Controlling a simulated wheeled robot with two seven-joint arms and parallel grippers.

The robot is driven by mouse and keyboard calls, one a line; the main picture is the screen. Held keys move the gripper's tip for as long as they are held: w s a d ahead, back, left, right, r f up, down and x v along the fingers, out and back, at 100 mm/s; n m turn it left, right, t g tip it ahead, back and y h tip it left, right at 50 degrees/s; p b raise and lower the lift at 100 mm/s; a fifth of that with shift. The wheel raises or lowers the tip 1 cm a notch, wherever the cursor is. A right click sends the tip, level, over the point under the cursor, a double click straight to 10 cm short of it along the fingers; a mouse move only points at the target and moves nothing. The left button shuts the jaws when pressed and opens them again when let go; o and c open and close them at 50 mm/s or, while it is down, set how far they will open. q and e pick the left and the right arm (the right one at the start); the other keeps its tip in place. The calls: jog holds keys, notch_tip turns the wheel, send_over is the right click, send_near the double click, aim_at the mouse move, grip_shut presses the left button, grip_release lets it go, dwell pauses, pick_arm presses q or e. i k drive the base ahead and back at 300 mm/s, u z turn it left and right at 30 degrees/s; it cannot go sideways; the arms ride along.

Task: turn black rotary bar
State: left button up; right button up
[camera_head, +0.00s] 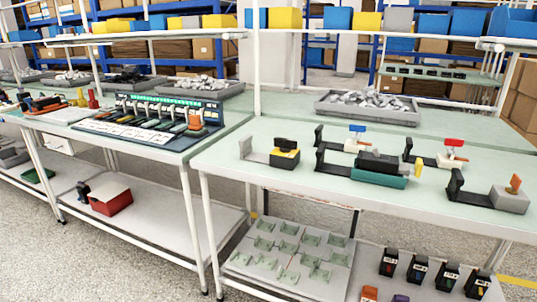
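The table on the right (230,178) carries several small fixtures. The front-left fixture has a black-and-yellow block (286,145) with a dark piece on top; this may be the black rotary bar, but it is too small to be sure. A teal base (375,180) in the middle bears a long black block (381,161). A grey block (510,200) at the right has an orange lever (514,183). Behind stand fixtures with a blue flag (357,128) and a red flag (454,142). Neither of my grippers is in view.
A grey tray of metal parts (368,118) stands at the back of this table. A panel with a row of switches (160,122) stands on the left table. Lower shelves hold pale green parts (285,245) and black boxes (418,268). The right table's front-left area is clear.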

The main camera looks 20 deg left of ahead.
aim_at(285, 145)
jog(key=k, duration=0.35)
jog(key=u, duration=1.35)
jog(key=i, duration=1.5)
jog(key=z, duration=0.65)
jog(key=i, duration=0.8)
jog(key=z, duration=0.7)
